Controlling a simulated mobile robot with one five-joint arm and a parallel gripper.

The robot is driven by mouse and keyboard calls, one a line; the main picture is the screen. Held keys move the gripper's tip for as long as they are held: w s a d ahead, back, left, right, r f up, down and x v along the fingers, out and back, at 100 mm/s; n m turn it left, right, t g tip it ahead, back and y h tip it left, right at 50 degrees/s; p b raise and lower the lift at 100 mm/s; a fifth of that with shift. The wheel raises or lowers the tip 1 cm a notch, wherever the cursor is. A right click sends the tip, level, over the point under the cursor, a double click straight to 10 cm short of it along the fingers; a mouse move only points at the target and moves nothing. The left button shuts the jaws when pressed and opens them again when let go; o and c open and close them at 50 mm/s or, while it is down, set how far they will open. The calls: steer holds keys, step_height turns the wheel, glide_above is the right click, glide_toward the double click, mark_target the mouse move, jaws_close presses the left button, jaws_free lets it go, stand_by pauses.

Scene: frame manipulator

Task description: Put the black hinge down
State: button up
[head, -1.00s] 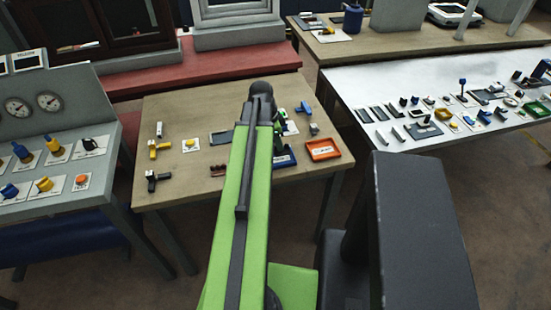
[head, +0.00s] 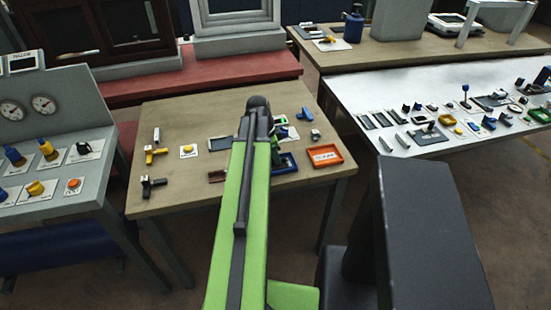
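My green arm reaches forward over the wooden table (head: 190,112), and its dark end joint is above the table's middle. My gripper is hidden behind the arm, so its fingers and anything in them do not show. I cannot make out the black hinge for certain. A dark flat plate (head: 219,143) lies just left of the arm. A blue tray (head: 286,164) is partly covered by the arm, and an orange tray (head: 325,155) with a white label is to its right.
Black-and-yellow handles (head: 155,154) and a yellow button on a white plate (head: 188,151) lie at the left. A grey gauge console (head: 60,105) stands left. A white table (head: 400,82) with many small parts stands right. Bare wood shows at the table's front left.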

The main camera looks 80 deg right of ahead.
steer(key=shift+o, duration=0.7)
steer(key=shift+r, duration=0.2)
steer(key=p+v, duration=1.2)
